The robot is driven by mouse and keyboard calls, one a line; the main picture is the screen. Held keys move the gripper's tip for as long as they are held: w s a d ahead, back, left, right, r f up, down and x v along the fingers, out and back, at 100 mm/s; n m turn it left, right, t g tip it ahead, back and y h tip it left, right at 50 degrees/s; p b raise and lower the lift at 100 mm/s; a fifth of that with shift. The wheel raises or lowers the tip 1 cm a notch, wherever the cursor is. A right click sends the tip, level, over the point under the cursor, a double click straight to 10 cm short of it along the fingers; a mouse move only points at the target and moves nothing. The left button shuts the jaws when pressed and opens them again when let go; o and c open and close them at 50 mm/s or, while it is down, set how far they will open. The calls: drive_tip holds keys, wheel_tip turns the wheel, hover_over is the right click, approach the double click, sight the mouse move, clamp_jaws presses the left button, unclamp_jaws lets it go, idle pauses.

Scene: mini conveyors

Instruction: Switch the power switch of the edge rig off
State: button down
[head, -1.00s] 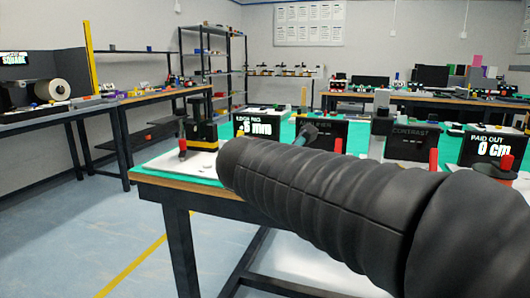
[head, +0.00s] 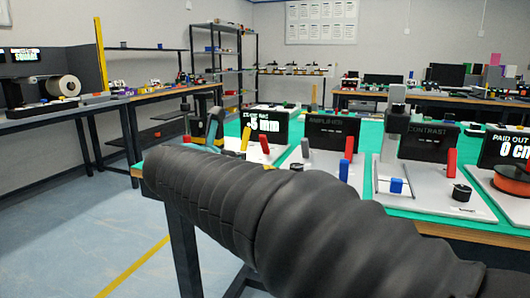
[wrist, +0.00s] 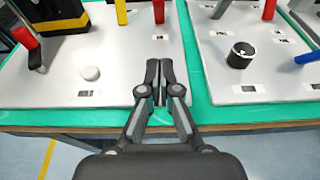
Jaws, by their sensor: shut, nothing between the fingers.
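The edge rig is the left board (wrist: 110,50) in the wrist view. Its dark display (head: 264,123) in the head view seems to read 3 mm. A red upright lever (head: 264,143), seemingly its power switch, stands before the display and shows at the top of the wrist view (wrist: 158,11). No label on it is readable. My gripper (wrist: 159,66) is shut and empty, over the board's front right part, apart from the lever in the picture. In the head view my arm hides the board's front.
The neighbouring board carries a black knob (wrist: 240,56) and a blue switch (wrist: 308,57). A green strip (wrist: 196,75) separates the boards. The floor (head: 90,230) at left is clear.

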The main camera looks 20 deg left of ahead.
approach(263, 143)
drive_tip(key=w+f, duration=0.1)
drive_tip(key=f, duration=0.1)
drive_tip(key=w+f, duration=0.2)
drive_tip(key=shift+a+f, duration=0.1)
drive_tip(key=shift+w+a+r, duration=0.1)
drive_tip(key=shift+w+r, duration=0.45)
drive_tip(key=shift+w, duration=0.25)
drive_tip(key=shift+w+r, duration=0.5)
drive_tip(key=shift+w, duration=0.3)
drive_tip(key=shift+r+p, duration=0.15)
drive_tip(key=shift+p, duration=0.25)
